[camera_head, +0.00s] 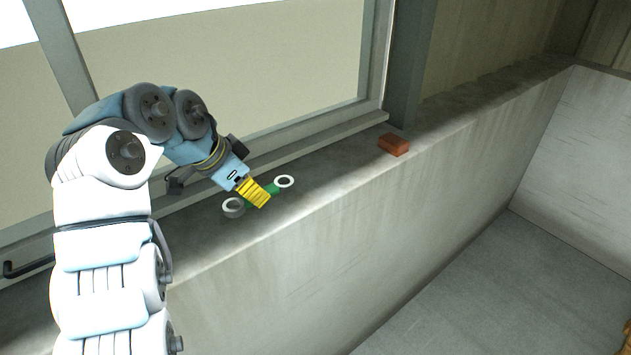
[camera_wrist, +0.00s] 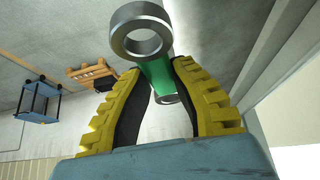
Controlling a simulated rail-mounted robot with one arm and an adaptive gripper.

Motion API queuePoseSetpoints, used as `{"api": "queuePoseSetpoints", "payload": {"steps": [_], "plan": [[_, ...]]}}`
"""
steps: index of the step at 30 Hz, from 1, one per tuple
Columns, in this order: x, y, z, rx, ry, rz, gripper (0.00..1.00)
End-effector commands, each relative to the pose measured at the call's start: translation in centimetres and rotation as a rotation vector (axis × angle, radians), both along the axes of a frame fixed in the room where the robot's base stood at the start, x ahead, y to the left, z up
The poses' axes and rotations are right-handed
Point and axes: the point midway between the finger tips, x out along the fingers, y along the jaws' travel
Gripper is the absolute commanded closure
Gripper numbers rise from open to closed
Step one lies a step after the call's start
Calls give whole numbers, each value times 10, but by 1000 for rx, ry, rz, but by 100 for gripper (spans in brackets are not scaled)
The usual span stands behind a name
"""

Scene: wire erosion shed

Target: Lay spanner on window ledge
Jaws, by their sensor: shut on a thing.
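The spanner (camera_head: 284,181) has a green handle and a pale metal ring at each end. In the head view it is at the window ledge (camera_head: 330,158), its rings showing on either side of my gripper (camera_head: 266,203). In the wrist view my gripper (camera_wrist: 165,108) has its yellow, dark-padded fingers closed on the green handle of the spanner (camera_wrist: 156,74). One ring is large and near the top; the other end is partly hidden between the fingers. Whether the spanner touches the ledge or hangs just above it, I cannot tell.
A red-brown brick-like block (camera_head: 394,144) sits on the ledge to the right. The ledge between it and my gripper is clear. The window frame (camera_head: 340,128) rises behind the ledge. A blue cart (camera_wrist: 38,98) and an orange wooden item (camera_wrist: 93,74) stand on the floor.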

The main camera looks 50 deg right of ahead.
Motion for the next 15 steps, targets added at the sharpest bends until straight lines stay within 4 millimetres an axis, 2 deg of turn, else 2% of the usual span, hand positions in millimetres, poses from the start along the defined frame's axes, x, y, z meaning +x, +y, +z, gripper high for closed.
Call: {"api": "queuePoseSetpoints", "payload": {"steps": [15], "plan": [[23, -34, -16, -3, 2, -9, 100]]}}
